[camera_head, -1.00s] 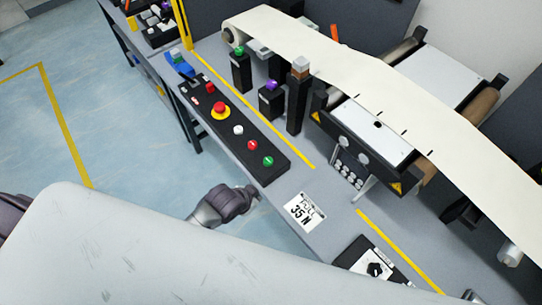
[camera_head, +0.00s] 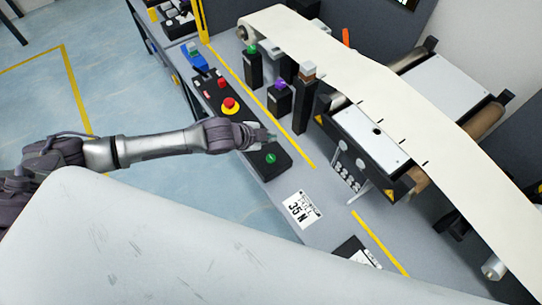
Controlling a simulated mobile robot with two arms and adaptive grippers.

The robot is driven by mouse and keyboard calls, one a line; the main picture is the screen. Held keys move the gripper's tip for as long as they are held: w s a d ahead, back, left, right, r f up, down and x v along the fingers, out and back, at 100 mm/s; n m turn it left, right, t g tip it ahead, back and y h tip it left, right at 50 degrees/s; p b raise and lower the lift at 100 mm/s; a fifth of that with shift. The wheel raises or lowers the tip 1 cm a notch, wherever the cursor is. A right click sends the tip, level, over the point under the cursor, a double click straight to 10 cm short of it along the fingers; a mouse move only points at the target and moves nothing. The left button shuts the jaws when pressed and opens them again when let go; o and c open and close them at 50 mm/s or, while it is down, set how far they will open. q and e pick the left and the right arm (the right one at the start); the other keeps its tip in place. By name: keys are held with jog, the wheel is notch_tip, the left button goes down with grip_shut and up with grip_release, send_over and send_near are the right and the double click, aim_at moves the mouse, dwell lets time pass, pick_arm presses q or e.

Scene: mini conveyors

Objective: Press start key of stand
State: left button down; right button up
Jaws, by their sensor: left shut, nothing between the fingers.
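The black control panel (camera_head: 281,167) lies along the near edge of the grey stand. Its green button (camera_head: 271,158) shows at the near end, and a red mushroom button on a yellow ring (camera_head: 231,105) shows farther up. My left gripper (camera_head: 268,139) is shut and empty. It is over the panel, just beyond the green button in the picture, and hides the white and the lower red button. I cannot tell whether its tips touch the panel. My right gripper is not in view.
Posts with a green button (camera_head: 253,66) and a purple button (camera_head: 280,92), and a taller post (camera_head: 304,100), stand behind the panel. A paper web (camera_head: 330,58) runs over rollers beyond. Floor at left is clear.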

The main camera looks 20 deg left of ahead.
pick_arm(q)
jog(key=b, duration=0.7)
send_over(269, 159)
notch_tip(269, 159, down, 7)
jog(key=shift+w+d, duration=0.1)
jog(key=shift+f+b, duration=0.5)
jog(key=shift+f, duration=0.4)
jog(key=shift+f, duration=0.15)
dwell(0.3)
jog(key=shift+f, duration=0.3)
jog(key=shift+f+b, duration=0.35)
jog(key=shift+f, duration=0.1)
dwell(0.6)
dwell(0.4)
jog(key=shift+r+p, duration=0.9)
jog(key=shift+p, duration=0.15)
